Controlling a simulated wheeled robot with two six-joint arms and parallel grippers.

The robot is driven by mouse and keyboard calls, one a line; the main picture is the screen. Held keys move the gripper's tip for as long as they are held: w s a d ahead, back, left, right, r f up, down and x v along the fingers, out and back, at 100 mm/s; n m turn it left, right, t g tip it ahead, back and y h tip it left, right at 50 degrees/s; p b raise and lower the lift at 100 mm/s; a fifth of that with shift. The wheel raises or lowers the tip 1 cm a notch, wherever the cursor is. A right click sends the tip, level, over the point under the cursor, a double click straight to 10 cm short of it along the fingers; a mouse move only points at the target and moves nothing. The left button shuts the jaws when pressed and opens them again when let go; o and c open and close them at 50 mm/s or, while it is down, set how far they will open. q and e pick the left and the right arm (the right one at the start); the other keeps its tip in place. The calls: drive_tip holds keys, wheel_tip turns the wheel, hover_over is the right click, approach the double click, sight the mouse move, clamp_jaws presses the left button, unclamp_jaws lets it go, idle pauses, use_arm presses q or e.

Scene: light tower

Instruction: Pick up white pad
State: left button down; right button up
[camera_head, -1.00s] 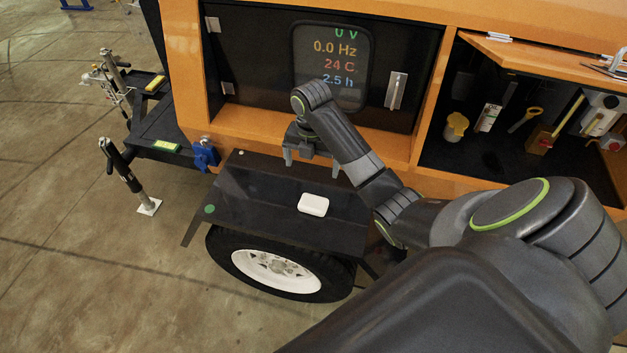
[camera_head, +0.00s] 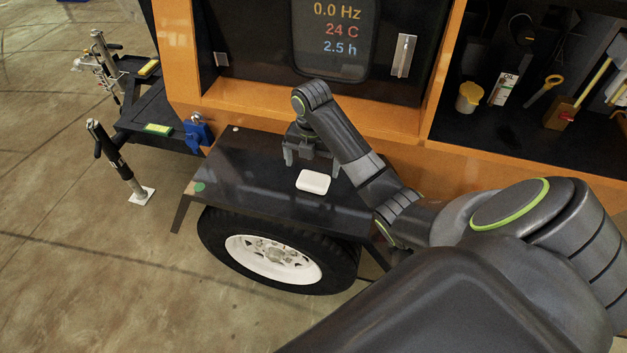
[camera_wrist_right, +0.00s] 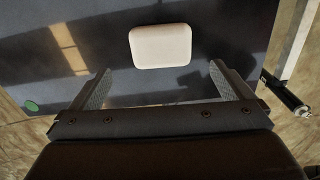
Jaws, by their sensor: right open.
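The white pad (camera_head: 313,182) is a small rounded block lying on the black fender (camera_head: 240,178) above the trailer wheel. My right gripper (camera_head: 312,160) is open and empty, just behind the pad toward the orange body in the head view. In the right wrist view the pad (camera_wrist_right: 160,46) lies beyond the open fingers (camera_wrist_right: 160,82), roughly centred between them and apart from them. My left gripper is not in view.
The orange trailer body (camera_head: 275,117) with its display panel (camera_head: 335,40) stands behind the fender. An open compartment with tools (camera_head: 540,90) is at the right. A blue clamp (camera_head: 197,132) sits left of the fender. Open floor (camera_head: 70,270) lies at left.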

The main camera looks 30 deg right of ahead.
sight(313, 178)
drive_tip(key=shift+d+f+b, duration=0.1)
drive_tip(key=shift+f+b, duration=0.6)
drive_tip(key=shift+f, duration=0.2)
drive_tip(key=shift+w+d+f+b, duration=0.1)
drive_tip(key=shift+d+f+b, duration=0.1)
drive_tip(key=shift+f, duration=0.8)
drive_tip(key=shift+d+f+b, duration=0.1)
drive_tip(key=shift+f+b, duration=0.05)
drive_tip(key=shift+f, duration=0.8)
drive_tip(key=shift+a, duration=0.1)
drive_tip(key=c, duration=1)
drive_tip(key=shift+r, duration=0.1)
